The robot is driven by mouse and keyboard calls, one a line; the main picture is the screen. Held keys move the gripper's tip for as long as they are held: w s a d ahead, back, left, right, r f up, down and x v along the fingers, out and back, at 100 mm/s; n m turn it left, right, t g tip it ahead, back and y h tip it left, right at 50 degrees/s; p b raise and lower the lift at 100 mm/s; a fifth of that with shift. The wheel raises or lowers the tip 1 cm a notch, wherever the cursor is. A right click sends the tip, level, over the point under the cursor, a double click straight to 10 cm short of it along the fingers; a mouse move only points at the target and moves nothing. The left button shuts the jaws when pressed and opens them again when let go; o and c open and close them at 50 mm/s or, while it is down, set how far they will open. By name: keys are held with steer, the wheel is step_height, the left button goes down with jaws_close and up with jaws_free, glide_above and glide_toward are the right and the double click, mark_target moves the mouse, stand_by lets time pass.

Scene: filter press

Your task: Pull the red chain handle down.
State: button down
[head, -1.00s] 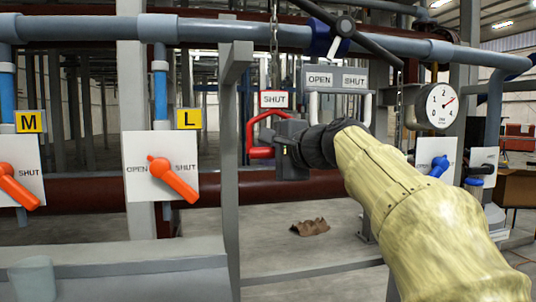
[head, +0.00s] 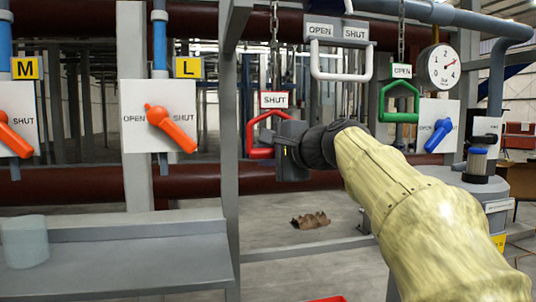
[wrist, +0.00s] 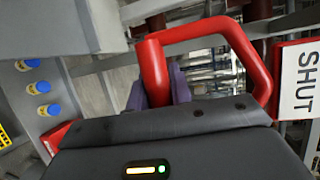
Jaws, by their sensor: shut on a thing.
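The red chain handle (head: 255,134) hangs under a "SHUT" sign (head: 273,99) on a chain (head: 274,40) in the head view. My gripper (head: 284,150) is at its right side, shut on it. In the wrist view the red handle's loop (wrist: 250,50) fills the upper middle. Its thick upright bar sits between the purple-grey finger pads of my gripper (wrist: 160,85). The lower part of the handle is hidden there behind my gripper's body.
A green handle (head: 399,117) under an "OPEN" sign hangs on another chain to the right. A white handle (head: 341,76) is fixed above. A grey post (head: 230,150) stands just left of the red handle. A brown rag (head: 311,220) lies on the floor.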

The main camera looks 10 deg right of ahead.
steer(key=shift+w+f+b, duration=0.1)
steer(key=shift+f+b, duration=1.3)
steer(key=shift+f, duration=0.75)
steer(key=c, duration=1.3)
jaws_free()
steer(key=shift+o, duration=0.2)
steer(key=shift+r, duration=0.1)
steer(key=b+v, duration=0.4)
steer(key=v, duration=1.3)
steer(key=shift+r, duration=0.15)
